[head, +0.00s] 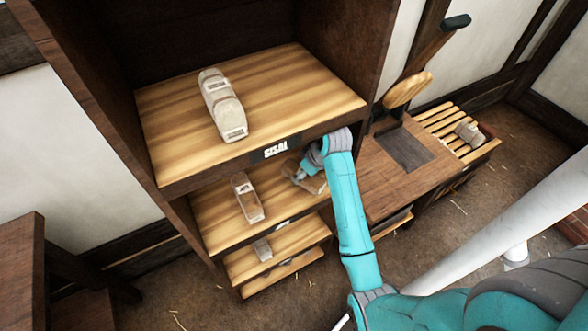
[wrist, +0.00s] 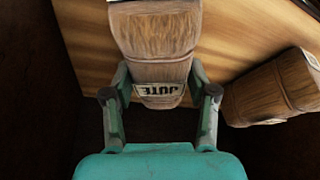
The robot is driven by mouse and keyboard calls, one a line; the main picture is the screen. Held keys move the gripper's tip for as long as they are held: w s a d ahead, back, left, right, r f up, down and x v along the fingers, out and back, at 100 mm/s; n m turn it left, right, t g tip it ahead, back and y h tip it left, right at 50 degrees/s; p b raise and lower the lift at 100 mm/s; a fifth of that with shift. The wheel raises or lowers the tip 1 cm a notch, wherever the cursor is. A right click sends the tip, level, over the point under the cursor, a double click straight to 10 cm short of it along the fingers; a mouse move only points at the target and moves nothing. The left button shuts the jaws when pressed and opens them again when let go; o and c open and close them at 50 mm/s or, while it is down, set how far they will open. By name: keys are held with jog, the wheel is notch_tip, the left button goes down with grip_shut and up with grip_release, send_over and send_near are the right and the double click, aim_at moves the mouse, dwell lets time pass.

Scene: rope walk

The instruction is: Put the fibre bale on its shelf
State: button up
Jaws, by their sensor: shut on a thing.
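My gripper (wrist: 160,95) is shut on a brown strapped fibre bale (wrist: 155,40), whose label reads JUTE, upside down in the wrist view. In the head view my gripper (head: 303,173) is at the right side of the second shelf (head: 212,218), under the top shelf. The held bale (head: 313,184) shows only partly there, behind my arm. It is over the second shelf's right part; I cannot tell if it touches the board.
The top shelf (head: 290,85), labelled SISAL, carries a pale bale (head: 222,105). A lower shelf (head: 292,242) holds a small greyish bale (head: 262,249). To the right stand a wooden bench (head: 375,180) and a slatted rack (head: 440,120) with a pale bale (head: 468,132).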

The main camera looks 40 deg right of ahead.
aim_at(296, 167)
jog(key=w, duration=0.3)
jog(key=shift+w+a, duration=0.1)
jog(key=shift+a, duration=0.1)
jog(key=shift+w+f, duration=0.25)
jog(key=shift+f, duration=0.5)
jog(key=shift+f, duration=0.1)
jog(key=o, duration=1.4)
